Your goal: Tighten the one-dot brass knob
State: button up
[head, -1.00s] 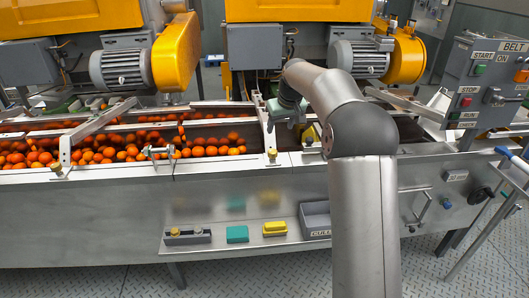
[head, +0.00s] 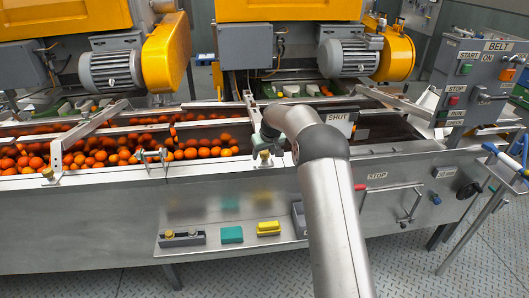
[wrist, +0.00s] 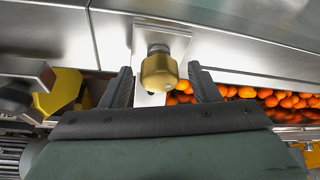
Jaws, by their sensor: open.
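A brass knob (wrist: 158,72) on a short dark stem stands at a steel bracket on the machine's front ledge. A dark dot shows on its near side in the wrist view; I cannot make out the full marking. My gripper (wrist: 160,78) is open, its dark fingers on either side of the knob. Gaps show between knob and fingers in this view; contact is not visible. In the head view the knob (head: 264,155) is small, just below my gripper (head: 266,142). Another brass knob (head: 48,174) stands on the ledge at far left.
Oranges (head: 100,155) fill the trough behind the ledge. A "SHUT" plate (head: 340,124) stands right of my gripper. The lower shelf holds a grey holder (head: 182,239), a teal block (head: 231,235) and a yellow block (head: 268,228). A control panel (head: 478,80) is at right.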

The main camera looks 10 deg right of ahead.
jog(key=c, duration=1)
jog(key=shift+o, duration=0.2)
jog(key=shift+m, duration=0.4)
jog(key=m+h+b, duration=0.1)
jog(key=m, duration=0.2)
jog(key=shift+m+h, duration=0.3)
jog(key=shift+h, duration=0.1)
jog(key=m+h, duration=0.1)
jog(key=m, duration=0.1)
jog(key=m+h, duration=0.1)
jog(key=m, duration=0.2)
jog(key=shift+g, duration=0.3)
jog(key=m+g+h+p, duration=0.1)
jog(key=m+p, duration=0.1)
jog(key=m, duration=0.3)
jog(key=shift+r, duration=0.15)
jog(key=shift+m+g+h+p, duration=0.4)
jog(key=shift+m+g+p, duration=0.5)
jog(key=shift+m+p, duration=0.9)
jog(key=shift+m, duration=0.4)
